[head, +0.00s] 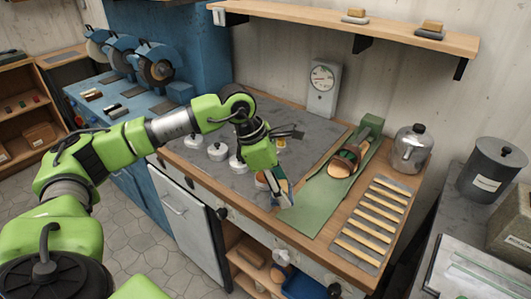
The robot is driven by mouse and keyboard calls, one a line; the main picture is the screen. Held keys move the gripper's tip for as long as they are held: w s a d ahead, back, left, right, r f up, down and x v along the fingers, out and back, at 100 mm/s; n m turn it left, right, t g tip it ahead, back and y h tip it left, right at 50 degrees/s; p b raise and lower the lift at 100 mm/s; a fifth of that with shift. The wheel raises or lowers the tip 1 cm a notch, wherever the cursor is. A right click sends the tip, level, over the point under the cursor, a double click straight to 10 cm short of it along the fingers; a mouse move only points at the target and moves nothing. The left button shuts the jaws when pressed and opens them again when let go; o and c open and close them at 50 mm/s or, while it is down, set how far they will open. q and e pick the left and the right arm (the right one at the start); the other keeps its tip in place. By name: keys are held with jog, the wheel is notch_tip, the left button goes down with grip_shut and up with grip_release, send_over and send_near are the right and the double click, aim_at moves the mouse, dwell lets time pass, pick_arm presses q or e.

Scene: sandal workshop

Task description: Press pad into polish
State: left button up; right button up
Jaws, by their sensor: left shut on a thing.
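My left gripper (276,190) reaches over the front edge of the grey bench top, fingers pointing down. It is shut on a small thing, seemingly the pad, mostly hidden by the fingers. A small tan and blue shape (284,186) shows right beside the fingertips; I cannot tell whether it is the pad or a polish tin, nor whether the two touch. Several white lidded pots, one of them here (217,151), stand on the grey top to the left of the gripper. Which container holds polish is not clear. My right gripper is not in view.
A sandal (346,161) lies on a green mat (318,202) right of the gripper. A shelf (300,16) runs above. Blue grinders (155,66) stand at left.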

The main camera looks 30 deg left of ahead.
pick_arm(q)
jog(key=w+a+n+y, duration=0.2)
jog(key=a+n, duration=0.1)
jog(key=n, duration=0.3)
jog(key=w+a+n+y+b, duration=0.1)
jog(key=w+a+n+y, duration=0.1)
jog(key=n, duration=0.4)
jog(key=w+a+n+y+b, duration=0.1)
jog(key=w+a+n+y, duration=0.1)
jog(key=w+a+n, duration=0.2)
jog(key=shift+w+a+r+n+t+y, duration=0.1)
jog(key=shift+a+r+n+t+y, duration=0.2)
jog(key=shift+n, duration=0.5)
jog(key=shift+w+a+r+n+t+y, duration=0.1)
jog(key=shift+a+n, duration=0.25)
jog(key=shift+n, duration=0.45)
jog(key=shift+f, duration=0.3)
notch_tip(320, 180, down, 3)
jog(key=shift+f+b, duration=0.2)
jog(key=shift+b, duration=0.9)
jog(key=shift+f, duration=0.6)
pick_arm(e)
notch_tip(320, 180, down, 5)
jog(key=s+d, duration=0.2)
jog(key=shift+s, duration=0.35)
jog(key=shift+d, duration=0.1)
